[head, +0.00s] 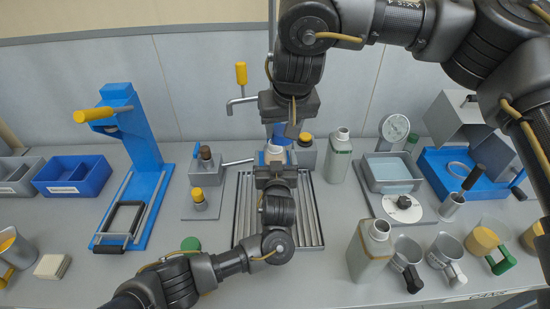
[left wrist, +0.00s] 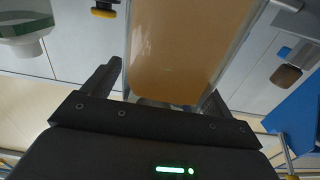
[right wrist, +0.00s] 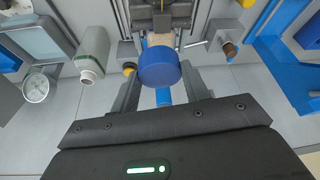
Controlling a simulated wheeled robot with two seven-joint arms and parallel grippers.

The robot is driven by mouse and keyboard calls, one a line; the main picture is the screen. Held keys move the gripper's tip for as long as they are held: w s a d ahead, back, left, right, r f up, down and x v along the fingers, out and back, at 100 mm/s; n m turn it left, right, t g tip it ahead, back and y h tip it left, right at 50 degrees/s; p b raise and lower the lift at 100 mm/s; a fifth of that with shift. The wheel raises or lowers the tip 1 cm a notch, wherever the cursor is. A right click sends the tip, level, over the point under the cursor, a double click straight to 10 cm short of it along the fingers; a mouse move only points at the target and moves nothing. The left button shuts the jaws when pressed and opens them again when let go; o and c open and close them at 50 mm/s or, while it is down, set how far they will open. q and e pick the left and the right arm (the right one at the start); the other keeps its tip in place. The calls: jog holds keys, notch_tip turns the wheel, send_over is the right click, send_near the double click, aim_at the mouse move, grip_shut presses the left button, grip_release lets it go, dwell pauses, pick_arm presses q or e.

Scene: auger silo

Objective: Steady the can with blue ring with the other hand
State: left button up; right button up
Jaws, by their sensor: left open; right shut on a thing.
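The can (head: 274,153) stands at the back of the slatted grate, pale in the head view and mostly hidden by my grippers. My left gripper (head: 274,170) is open in front of it. In the left wrist view a tan surface, seemingly the can (left wrist: 185,50), fills the space between the spread fingers; I cannot tell whether they touch it. My right gripper (head: 290,122) is above, shut on a blue piece (head: 284,136). In the right wrist view this is a round blue top (right wrist: 160,66) with a narrow blue stub between the fingers.
The slatted grate (head: 312,215) lies below. A white-green bottle (head: 339,158) and a gauge (head: 394,128) stand right. A beige canister (head: 370,250) and several mugs are front right. A blue press (head: 145,150) and blue bin (head: 75,178) stand left.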

pick_arm(q)
jog(key=shift+s, duration=0.1)
jog(key=s, duration=1.2)
